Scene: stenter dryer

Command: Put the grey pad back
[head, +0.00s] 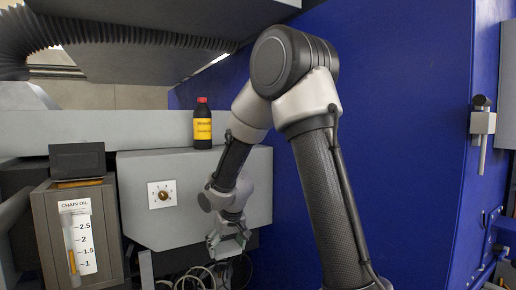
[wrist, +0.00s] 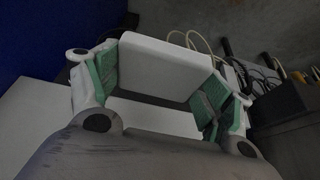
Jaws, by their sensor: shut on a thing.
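My gripper (wrist: 160,82) is shut on the grey pad (wrist: 165,66), a pale flat block with rounded corners. In the wrist view the green-lined fingers press on its left and right sides. In the head view my gripper (head: 229,240) hangs at the lower front of the grey machine box (head: 135,215), near its right end. The pad is small and hard to tell from the fingers there. The place where the pad belongs cannot be made out.
A dark bottle with a yellow label (head: 202,130) stands on the ledge above. The chain oil box (head: 78,235) with its gauge stands at left, and a dial (head: 162,194) sits between. Loose cables (head: 198,278) lie below. A blue wall (head: 400,130) closes the right.

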